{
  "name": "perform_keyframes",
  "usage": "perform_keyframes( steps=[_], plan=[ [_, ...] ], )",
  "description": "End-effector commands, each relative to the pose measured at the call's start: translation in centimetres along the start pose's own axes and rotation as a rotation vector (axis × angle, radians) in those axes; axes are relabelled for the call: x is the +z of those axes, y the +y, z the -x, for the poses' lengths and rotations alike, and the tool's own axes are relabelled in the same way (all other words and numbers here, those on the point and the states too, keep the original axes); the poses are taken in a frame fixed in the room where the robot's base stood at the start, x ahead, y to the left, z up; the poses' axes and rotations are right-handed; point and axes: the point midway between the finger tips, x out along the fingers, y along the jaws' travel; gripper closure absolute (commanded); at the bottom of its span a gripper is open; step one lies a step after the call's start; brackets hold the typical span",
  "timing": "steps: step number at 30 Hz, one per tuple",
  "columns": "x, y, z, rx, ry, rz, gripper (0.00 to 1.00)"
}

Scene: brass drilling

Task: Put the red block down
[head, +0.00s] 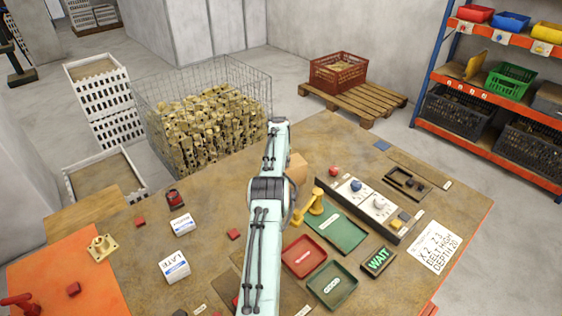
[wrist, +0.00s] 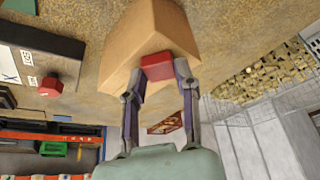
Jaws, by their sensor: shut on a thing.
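My gripper (wrist: 157,78) shows in the wrist view, its two fingers closed on the sides of a small red block (wrist: 157,66). The red block lies in front of a tan wooden block (wrist: 150,30), seen from close up. I cannot tell whether the two touch. In the head view my arm hides the gripper and the held block. The tan block (head: 298,167) partly shows there, just right of my arm. Other small red blocks lie on the bench, one left of my arm (head: 234,234), one farther left (head: 140,222) and one on the orange mat (head: 73,289).
A red tray (head: 290,244), a COOD-like labelled green tray (head: 345,271) and a larger green tray (head: 350,229) lie right of my arm. A yellow fixture (head: 309,212) stands beside them. A control panel (head: 381,205) with knobs is behind. A wire cage (head: 254,84) of brass parts stands beyond the bench.

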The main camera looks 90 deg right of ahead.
Motion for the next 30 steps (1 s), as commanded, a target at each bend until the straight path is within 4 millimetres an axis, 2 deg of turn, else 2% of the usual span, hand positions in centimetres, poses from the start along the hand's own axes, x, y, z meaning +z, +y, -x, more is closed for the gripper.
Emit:
perform_keyframes(
  steps=[1,3,12,17,20,30],
  plan=[
    [0.0,0.0,-0.1,0.000,0.000,0.000,0.61],
    [0.0,0.0,0.0,0.000,0.000,0.000,0.44],
    [0.0,0.0,0.1,0.000,0.000,0.000,0.44],
    [-0.2,0.0,1.3,0.000,0.000,0.000,0.44],
    [-0.2,0.0,2.8,0.001,0.000,0.000,0.44],
    [-0.2,0.0,10.2,0.000,0.001,0.000,0.44]
  ],
)
